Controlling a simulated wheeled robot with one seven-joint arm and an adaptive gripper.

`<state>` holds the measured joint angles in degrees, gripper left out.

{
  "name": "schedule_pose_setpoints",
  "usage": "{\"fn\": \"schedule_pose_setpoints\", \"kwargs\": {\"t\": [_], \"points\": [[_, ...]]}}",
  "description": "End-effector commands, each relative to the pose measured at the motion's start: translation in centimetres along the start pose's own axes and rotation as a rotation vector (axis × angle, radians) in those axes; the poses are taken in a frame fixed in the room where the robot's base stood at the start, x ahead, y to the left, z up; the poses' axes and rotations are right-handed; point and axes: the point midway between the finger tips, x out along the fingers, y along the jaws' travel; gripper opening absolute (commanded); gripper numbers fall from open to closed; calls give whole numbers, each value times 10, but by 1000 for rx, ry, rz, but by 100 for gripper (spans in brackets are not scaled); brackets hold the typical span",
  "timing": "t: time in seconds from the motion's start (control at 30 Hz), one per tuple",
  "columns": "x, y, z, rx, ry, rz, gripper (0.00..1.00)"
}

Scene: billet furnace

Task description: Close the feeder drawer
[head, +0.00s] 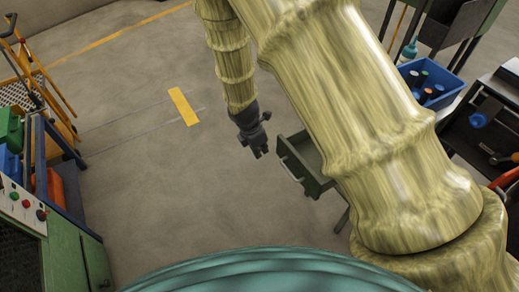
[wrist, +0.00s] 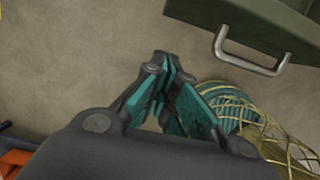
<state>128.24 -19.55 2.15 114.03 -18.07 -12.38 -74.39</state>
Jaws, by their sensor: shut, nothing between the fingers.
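The feeder drawer (head: 318,180) is a dark green box that sticks out to the left from behind my arm in the head view. Its inside shows, so it stands open, but my arm hides its rear and whatever holds it. A pale metal bar handle (head: 290,171) is on its front. In the wrist view the drawer (wrist: 285,25) is at the upper right, with its handle (wrist: 250,58) facing down the picture. My gripper (head: 259,154) is shut and empty, left of the drawer front and apart from it. Its closed fingertips (wrist: 165,60) are left of and below the handle.
A green cabinet with a button panel (head: 22,207) and an orange trolley (head: 45,85) stand at left. A blue bin (head: 440,91) with several cylinders is at upper right. Open floor (head: 150,190) with a yellow mark (head: 184,107) lies left of the drawer.

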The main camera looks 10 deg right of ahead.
Motion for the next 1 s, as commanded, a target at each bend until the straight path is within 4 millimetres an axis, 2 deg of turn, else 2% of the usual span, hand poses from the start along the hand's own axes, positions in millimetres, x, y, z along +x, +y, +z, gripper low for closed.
{"fn": "schedule_pose_setpoints", "kwargs": {"t": [0.03,0.13,0.4,1.0], "points": [[10,0,-2,-1,0,0,0],[19,0,-3,-1,0,1,0],[20,-2,21,-12,0,3,0],[20,-3,29,-14,1,3,0]]}}
